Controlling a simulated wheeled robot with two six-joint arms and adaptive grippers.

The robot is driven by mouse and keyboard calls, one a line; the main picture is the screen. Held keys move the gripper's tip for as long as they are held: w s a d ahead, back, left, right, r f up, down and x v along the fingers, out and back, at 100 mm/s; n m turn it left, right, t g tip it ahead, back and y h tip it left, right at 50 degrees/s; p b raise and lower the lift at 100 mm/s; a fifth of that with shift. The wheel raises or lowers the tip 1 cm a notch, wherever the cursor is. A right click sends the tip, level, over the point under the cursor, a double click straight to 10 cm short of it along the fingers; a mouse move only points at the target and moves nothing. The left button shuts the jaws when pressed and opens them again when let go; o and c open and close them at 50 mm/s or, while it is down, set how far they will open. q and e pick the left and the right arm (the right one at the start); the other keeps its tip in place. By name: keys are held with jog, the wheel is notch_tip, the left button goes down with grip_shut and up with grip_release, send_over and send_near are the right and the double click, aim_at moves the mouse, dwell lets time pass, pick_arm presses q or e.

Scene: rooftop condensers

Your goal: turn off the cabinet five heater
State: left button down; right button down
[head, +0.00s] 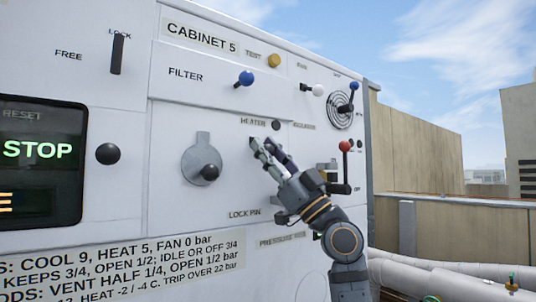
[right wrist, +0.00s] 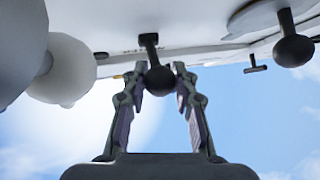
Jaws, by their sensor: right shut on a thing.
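The heater switch, a short stem with a black ball end (right wrist: 159,80), shows between the fingers in the right wrist view. In the head view it is mostly hidden behind my right gripper (head: 263,148), just below the HEATER label (head: 253,122) on the white cabinet five panel (head: 165,125). My right gripper's fingers (right wrist: 158,82) stand on both sides of the ball, shut on it. A dark round indicator (head: 276,125) sits beside the label. My left gripper is not in view.
A black ball handle on a grey round plate (head: 200,140) is left of the gripper. A red-ball lever (head: 344,147) is to the right, a white knob (head: 318,90) and blue filter knob (head: 245,78) above. White pipes (head: 440,270) run at lower right.

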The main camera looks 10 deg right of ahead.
jog(key=shift+f, duration=0.1)
jog(key=c, duration=1)
grip_release()
jog(key=shift+d+f, duration=0.1)
jog(key=v, duration=1.1)
jog(key=shift+s+d+f, duration=0.1)
jog(key=shift+s+f, duration=0.05)
jog(key=shift+s, duration=0.05)
